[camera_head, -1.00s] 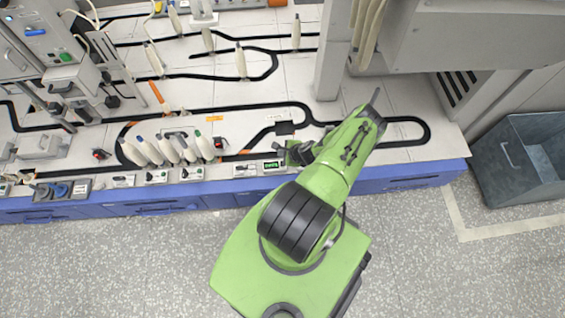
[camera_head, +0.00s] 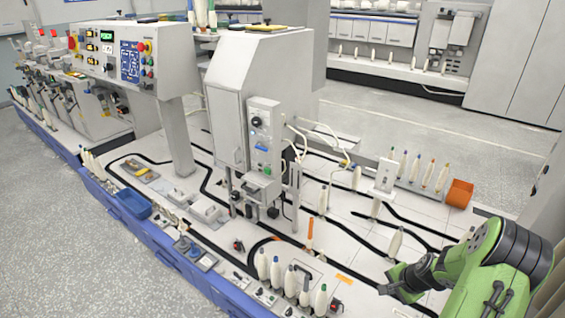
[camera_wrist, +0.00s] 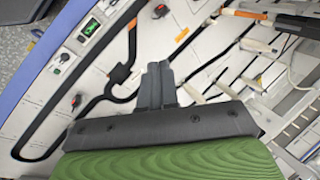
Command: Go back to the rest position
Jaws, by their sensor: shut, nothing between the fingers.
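My gripper (camera_head: 392,286) is at the lower right of the head view, at the end of my green arm, over the white worktop with black tracks. In the wrist view, the two dark fingers of my gripper (camera_wrist: 157,82) lie together, shut, with nothing between them. The worktop lies beneath them. In the head view, a group of upright white bobbins (camera_head: 290,278) with coloured tips stands left of my gripper. A single white bobbin (camera_head: 394,244) stands just behind it.
A grey machine housing (camera_head: 262,70) with a control box rises from the worktop's middle. An orange container (camera_head: 459,193) stands at the back right beside a row of bobbins. A blue tray (camera_head: 131,204) sits near the front edge. The floor at the left is clear.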

